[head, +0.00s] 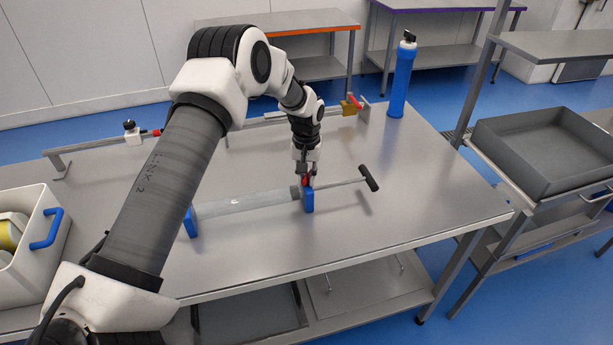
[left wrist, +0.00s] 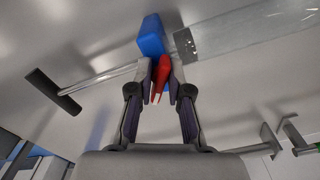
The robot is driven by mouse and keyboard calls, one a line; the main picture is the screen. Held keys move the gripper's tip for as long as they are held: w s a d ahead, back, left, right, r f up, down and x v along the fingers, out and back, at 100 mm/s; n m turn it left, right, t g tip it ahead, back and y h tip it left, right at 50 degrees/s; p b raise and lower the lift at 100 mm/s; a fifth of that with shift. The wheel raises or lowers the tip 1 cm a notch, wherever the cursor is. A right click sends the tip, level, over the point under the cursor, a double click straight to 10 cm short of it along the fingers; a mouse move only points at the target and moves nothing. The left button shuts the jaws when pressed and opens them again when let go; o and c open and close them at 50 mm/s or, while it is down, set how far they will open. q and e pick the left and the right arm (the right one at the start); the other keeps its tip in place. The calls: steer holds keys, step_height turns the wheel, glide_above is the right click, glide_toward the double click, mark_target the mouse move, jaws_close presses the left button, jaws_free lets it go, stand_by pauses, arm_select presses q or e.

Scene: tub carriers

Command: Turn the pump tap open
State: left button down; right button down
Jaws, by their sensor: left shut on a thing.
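The pump (head: 245,203) lies on its side on the steel table, a clear cylinder with blue end blocks. A rod with a black T-handle (head: 369,178) sticks out to the right. A small red tap lever (head: 307,181) sits at the right blue block; the lever also shows in the left wrist view (left wrist: 162,73). My left gripper (head: 305,172) reaches down from above with its fingers closed on the red lever. In the left wrist view the fingers (left wrist: 159,82) stand on either side of the lever, just beside the blue block (left wrist: 151,36). My right gripper is out of view.
A blue cylinder (head: 402,78) stands at the back right. A rail with a brass-and-red fitting (head: 349,106) and a white fitting (head: 132,133) runs behind the pump. A white tub (head: 40,262) with a blue handle is at left. A grey tray (head: 545,150) stands right; the table's front right is clear.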

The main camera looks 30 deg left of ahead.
arm_select(q)
steer(key=c, duration=1.2)
jaws_free()
steer(key=shift+o, duration=0.2)
steer(key=shift+w+a+f, duration=0.1)
steer(key=shift+a, duration=0.05)
step_height(320, 180, up, 12)
steer(key=shift+o, duration=0.3)
